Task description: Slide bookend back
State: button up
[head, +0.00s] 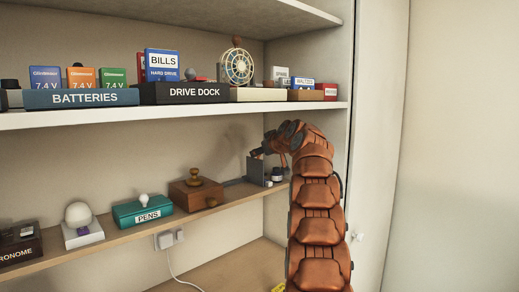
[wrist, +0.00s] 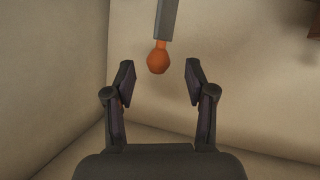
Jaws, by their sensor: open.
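The bookend (head: 255,172) looks like a grey upright plate near the right end of the lower shelf, partly hidden by my arm. My gripper (head: 259,152) is at its top in the head view. In the wrist view my gripper (wrist: 159,75) is open, with one finger on each side of an orange knob (wrist: 158,58). The knob sits at the end of a grey bar (wrist: 167,20), which looks like part of the bookend. Gaps show between the knob and both fingers.
Left along the lower shelf (head: 130,237) stand a wooden box with a knob (head: 196,195), a teal PENS box (head: 142,212) and a white domed thing (head: 80,225). The upper shelf (head: 200,109) above holds several labelled boxes. A side wall (head: 354,180) closes the right.

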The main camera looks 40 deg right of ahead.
jog(key=shift+p+x, duration=0.35)
jog(key=shift+x, duration=0.9)
jog(key=shift+d+r, duration=0.1)
jog(key=shift+s, duration=0.1)
jog(key=shift+c, duration=0.4)
grip_shut()
